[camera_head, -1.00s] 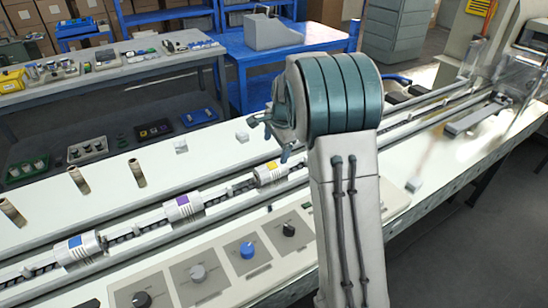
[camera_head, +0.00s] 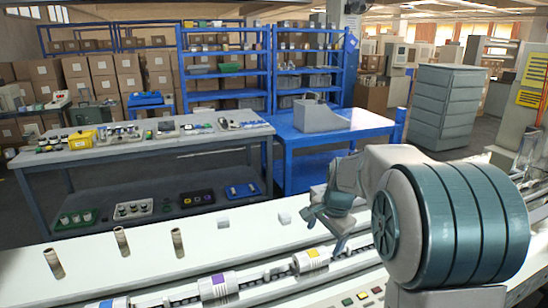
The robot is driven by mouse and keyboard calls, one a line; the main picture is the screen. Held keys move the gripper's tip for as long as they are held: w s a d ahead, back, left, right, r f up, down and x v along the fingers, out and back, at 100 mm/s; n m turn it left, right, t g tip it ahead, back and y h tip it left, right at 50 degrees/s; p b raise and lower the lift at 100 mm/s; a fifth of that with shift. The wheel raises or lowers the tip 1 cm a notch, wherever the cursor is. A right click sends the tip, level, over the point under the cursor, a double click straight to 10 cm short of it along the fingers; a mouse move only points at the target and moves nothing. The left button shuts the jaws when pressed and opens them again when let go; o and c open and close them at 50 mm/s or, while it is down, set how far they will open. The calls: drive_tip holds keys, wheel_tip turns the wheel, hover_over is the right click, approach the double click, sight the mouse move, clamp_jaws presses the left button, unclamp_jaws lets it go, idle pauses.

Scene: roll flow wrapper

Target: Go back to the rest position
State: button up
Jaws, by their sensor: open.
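My gripper (camera_head: 332,238) shows in the head view beside my large teal and white arm joint. It hangs open over the conveyor line and holds nothing that I can see. Below and to its left, the white flow wrapper line (camera_head: 265,289) carries white wrapped rolls with coloured labels. A blue-labelled roll (camera_head: 114,303) is cut off at the bottom edge. My arm hides the right part of the line.
Brown tubes stand on the white bench top at left, one of them here (camera_head: 121,241). Small white blocks (camera_head: 224,222) lie behind the line. A grey workbench (camera_head: 150,149), a blue table (camera_head: 350,125) and blue shelves (camera_head: 224,60) stand further back. A grey cabinet (camera_head: 447,110) is at right.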

drive_tip(key=s+a+n+h, duration=0.1)
drive_tip(key=s+n, duration=1)
drive_tip(key=s, duration=1.5)
drive_tip(key=shift+s+r, duration=0.2)
drive_tip(key=shift+r, duration=0.1)
